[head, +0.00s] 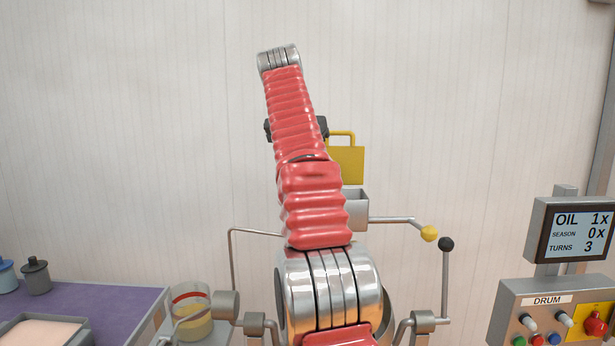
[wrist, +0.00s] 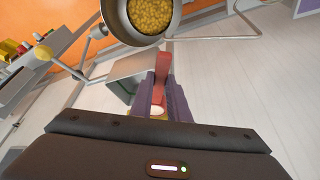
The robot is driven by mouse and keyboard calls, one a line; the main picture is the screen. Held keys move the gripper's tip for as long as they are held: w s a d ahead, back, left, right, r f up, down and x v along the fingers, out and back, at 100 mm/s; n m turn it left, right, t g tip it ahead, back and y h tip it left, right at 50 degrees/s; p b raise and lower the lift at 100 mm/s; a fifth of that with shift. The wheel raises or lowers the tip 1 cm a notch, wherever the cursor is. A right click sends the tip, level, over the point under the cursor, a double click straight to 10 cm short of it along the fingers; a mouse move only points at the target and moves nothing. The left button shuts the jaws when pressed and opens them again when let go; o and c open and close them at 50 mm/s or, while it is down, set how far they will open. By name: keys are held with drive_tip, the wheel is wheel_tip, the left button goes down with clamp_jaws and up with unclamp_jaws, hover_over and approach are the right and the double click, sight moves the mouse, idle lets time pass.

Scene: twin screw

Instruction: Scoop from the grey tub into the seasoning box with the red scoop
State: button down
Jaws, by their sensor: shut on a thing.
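My gripper (wrist: 161,84) is shut on the red scoop (wrist: 162,62) between its purple fingers in the wrist view. A pale patch shows at the near end of the red part; I cannot tell if it is seasoning. In the head view the scoop is hidden behind my red arm. The grey tub (head: 82,321), with pale pinkish contents, stands at the lower left, cut off by the frame edge. A small grey box (head: 357,211), apparently the seasoning box, shows just right of my arm. A yellow plate with a handle (head: 346,165) is above it.
A round drum (wrist: 110,14) holding yellow pieces shows at the top of the wrist view. A glass of yellow oil (head: 191,310) and lidded jars (head: 36,277) stand on the left. The display (head: 578,230) reads OIL 1x, SEASON 0x, TURNS 3. A yellow-knobbed lever (head: 428,233) sticks out right.

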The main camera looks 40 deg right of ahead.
drive_tip(key=shift+s+d, duration=0.25)
drive_tip(key=shift+d, duration=0.05)
drive_tip(key=shift+s+r+t, duration=0.1)
drive_tip(key=shift+r+t, duration=0.05)
drive_tip(key=shift+t, duration=0.15)
drive_tip(key=t, duration=0.1)
drive_tip(key=m+t+y, duration=0.1)
drive_tip(key=t, duration=0.2)
drive_tip(key=shift+s+d+r+y, duration=0.15)
drive_tip(key=shift+s+r+y, duration=0.05)
drive_tip(key=shift+s+y, duration=0.1)
drive_tip(key=shift+s+m+t, duration=0.2)
drive_tip(key=shift+m+t, duration=0.05)
drive_tip(key=shift+t, duration=0.4)
drive_tip(key=shift+s+m+t, duration=0.15)
drive_tip(key=shift+m+t, duration=0.1)
drive_tip(key=shift+t, duration=0.4)
drive_tip(key=shift+s+f+m+t+y, duration=0.15)
drive_tip(key=shift+t+y, duration=0.05)
drive_tip(key=shift+t, duration=0.4)
drive_tip(key=shift+s+f+m+t+y, duration=0.1)
drive_tip(key=shift+s+m+t+y, duration=0.1)
drive_tip(key=shift+t, duration=0.4)
idle(1.0)
